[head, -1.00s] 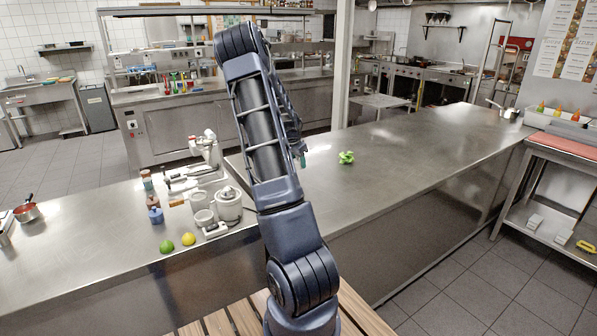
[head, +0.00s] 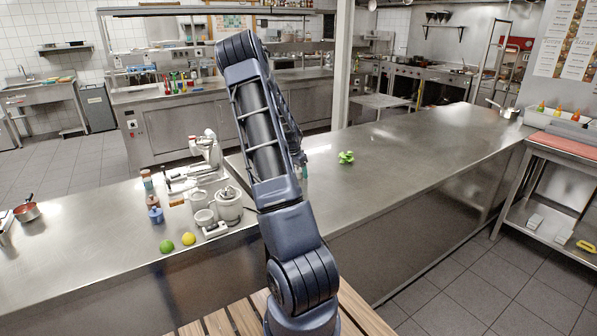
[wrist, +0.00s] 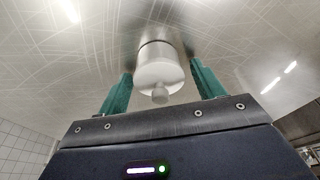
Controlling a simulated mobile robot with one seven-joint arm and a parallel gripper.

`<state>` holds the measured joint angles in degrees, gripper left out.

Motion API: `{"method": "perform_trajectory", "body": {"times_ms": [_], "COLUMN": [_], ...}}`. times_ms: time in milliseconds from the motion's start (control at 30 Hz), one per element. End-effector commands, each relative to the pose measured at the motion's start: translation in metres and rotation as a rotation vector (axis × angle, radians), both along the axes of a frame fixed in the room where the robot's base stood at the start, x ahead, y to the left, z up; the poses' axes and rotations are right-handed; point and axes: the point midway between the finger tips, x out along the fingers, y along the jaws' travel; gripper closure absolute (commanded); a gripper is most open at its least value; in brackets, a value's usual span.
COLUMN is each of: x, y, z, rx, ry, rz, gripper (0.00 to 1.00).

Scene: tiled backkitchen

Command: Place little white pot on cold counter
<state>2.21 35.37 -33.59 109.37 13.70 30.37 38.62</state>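In the wrist view a little white pot (wrist: 158,72) with a round lid and knob stands on a bare steel surface. My gripper (wrist: 161,70) has its two teal fingers apart, one on each side of the pot, with visible gaps between. In the head view my arm hides most of the gripper; a bit of teal finger (head: 304,170) shows over the long steel counter (head: 420,150). I cannot make out the pot at the gripper there. Which surface is the cold counter is not marked.
White cups, a white mixer-like appliance (head: 207,150), small jars, a lime (head: 166,246) and a lemon (head: 188,239) crowd the counter left of my arm. A green item (head: 346,157) lies right of it. The counter farther right is mostly clear; a saucepan (head: 505,110) stands at its far end.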

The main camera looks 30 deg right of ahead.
Motion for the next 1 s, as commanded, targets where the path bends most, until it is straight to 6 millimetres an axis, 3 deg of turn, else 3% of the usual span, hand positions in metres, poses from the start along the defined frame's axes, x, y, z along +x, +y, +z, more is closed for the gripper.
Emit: {"method": "perform_trajectory", "body": {"times_ms": [267,433,1000], "x": [0.000,0.000,-0.005], "y": [0.000,0.003,0.028], "z": [0.001,0.011,0.105], "rx": [0.000,0.000,-0.001], "ry": [0.000,-0.001,-0.002], "rz": [0.000,0.001,0.001], "gripper": [0.31,0.31,0.31]}}
